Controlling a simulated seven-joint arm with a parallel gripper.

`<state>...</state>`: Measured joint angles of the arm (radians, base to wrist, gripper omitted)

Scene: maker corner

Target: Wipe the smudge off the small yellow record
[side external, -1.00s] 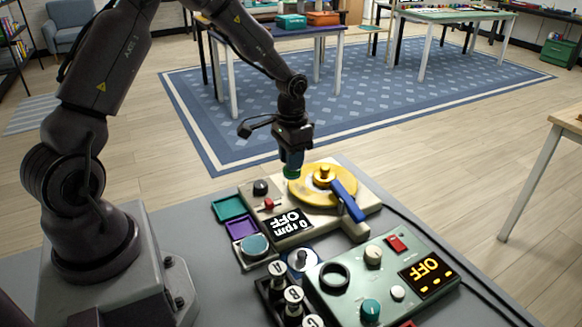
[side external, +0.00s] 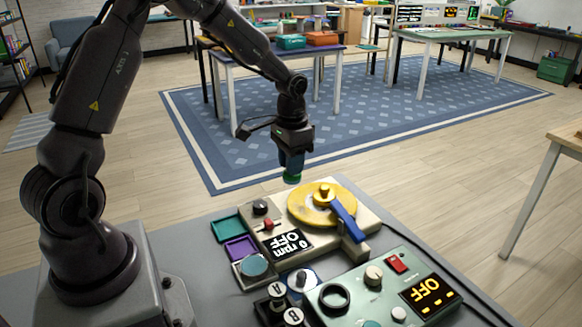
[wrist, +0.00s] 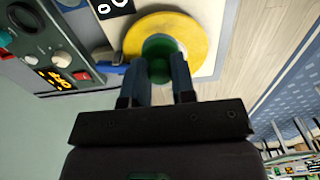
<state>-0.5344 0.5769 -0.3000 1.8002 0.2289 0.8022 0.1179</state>
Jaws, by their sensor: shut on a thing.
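The yellow record (side external: 302,207) lies on the cream turntable (side external: 362,218); its display reads "0 rpm OFF". A yellow knob stands at the record's middle, and a blue arm (side external: 345,220) reaches over its right side. My gripper (side external: 291,168) is shut on a green round pad (side external: 292,179), above the record's far left edge and apparently clear of it. In the wrist view the pad (wrist: 160,48) covers part of the yellow record (wrist: 196,38), between my fingers (wrist: 165,88).
Green, purple and grey square trays (side external: 240,250) line the turntable's left side; the grey one holds a teal disc. A green control box (side external: 375,300) with knobs and an "OFF" display stands in front. Lettered round pieces (side external: 280,300) stand beside it. Space above the record is open.

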